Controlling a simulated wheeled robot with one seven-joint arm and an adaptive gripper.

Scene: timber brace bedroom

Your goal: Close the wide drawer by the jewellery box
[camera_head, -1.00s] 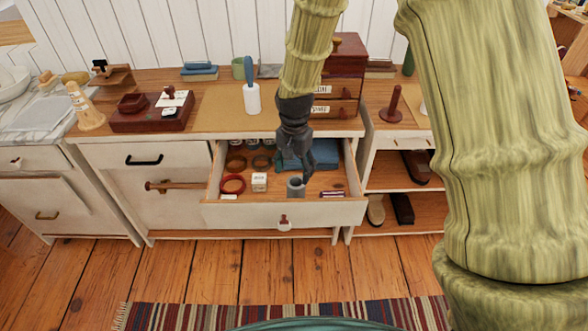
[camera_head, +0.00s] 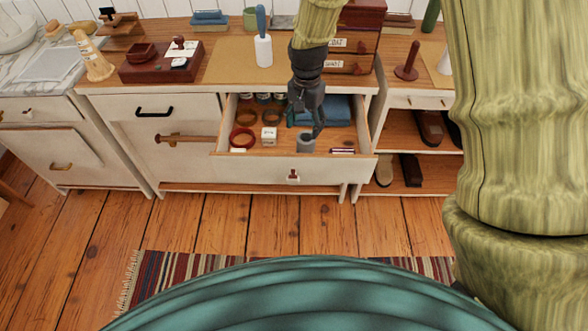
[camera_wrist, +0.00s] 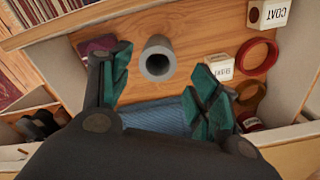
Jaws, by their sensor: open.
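The wide drawer (camera_head: 250,168) is pulled open, with a white front and a small dark red knob (camera_head: 293,177). The dark red box with small labelled drawers (camera_head: 362,57), likely the jewellery box, stands on the top behind its right side. My gripper (camera_head: 317,132) is open, pointing down over the drawer's interior, behind its front panel. In the wrist view its fingers (camera_wrist: 163,82) are apart, with a grey tube (camera_wrist: 157,66) beyond them. The tube also shows in the head view (camera_head: 305,146). Whether the fingers touch anything is unclear.
The drawer holds a blue cloth (camera_head: 335,108), a red ring (camera_head: 243,137), a white labelled block (camera_head: 269,136) and other small items. A wooden bar (camera_head: 190,138) sticks out left of it. Shoes (camera_head: 411,168) sit on shelves at right. Floor (camera_head: 220,220) in front is clear down to the striped rug (camera_head: 190,264).

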